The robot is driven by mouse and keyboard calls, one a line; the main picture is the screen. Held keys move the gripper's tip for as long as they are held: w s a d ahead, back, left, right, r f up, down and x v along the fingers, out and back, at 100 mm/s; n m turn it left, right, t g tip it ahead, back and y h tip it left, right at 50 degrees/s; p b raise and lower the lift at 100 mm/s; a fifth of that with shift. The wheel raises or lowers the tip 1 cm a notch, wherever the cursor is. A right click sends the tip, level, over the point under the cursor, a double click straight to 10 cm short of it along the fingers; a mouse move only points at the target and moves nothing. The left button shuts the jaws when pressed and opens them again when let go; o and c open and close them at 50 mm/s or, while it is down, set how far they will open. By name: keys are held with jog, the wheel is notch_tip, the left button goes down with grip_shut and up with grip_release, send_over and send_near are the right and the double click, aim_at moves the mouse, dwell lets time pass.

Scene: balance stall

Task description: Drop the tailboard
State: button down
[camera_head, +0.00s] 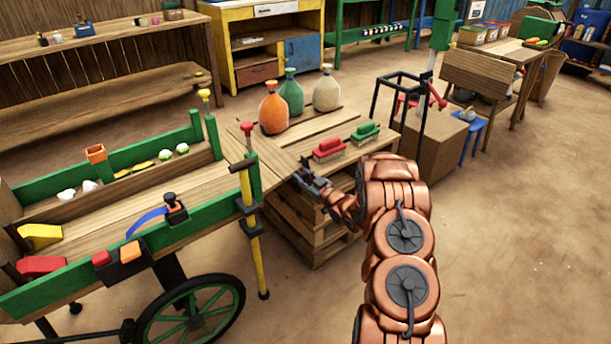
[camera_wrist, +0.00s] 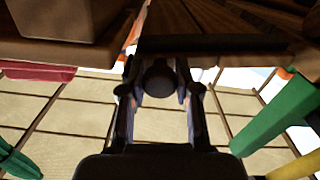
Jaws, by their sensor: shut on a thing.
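The tailboard (camera_head: 272,160) is a wooden panel at the right end of the green-sided cart (camera_head: 90,275). It reaches out from the cart end toward my gripper and looks close to flat; its exact tilt is hard to tell. In the wrist view its dark-edged board (camera_wrist: 215,24) spans the top. My gripper (camera_head: 308,182) is at the outer edge of the tailboard. In the wrist view my gripper (camera_wrist: 160,92) is shut on a round dark knob (camera_wrist: 158,76) at that edge. A red-topped pin (camera_head: 247,128) and a yellow-topped pin (camera_head: 205,94) stand at the cart's end corners.
A yellow prop pole (camera_head: 253,240) stands at the cart's near corner. A pallet stack (camera_head: 300,222) close behind the gripper bears orange (camera_head: 273,112), green (camera_head: 291,95) and cream (camera_head: 327,92) bottles, plus red (camera_head: 328,147) and green (camera_head: 366,131) blocks.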

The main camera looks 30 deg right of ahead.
jog(key=shift+r, duration=0.1)
jog(key=c, duration=0.8)
grip_release()
jog(key=s+d, duration=0.1)
jog(key=s, duration=1.1)
jog(key=shift+d, duration=0.4)
jog(key=shift+w, duration=0.15)
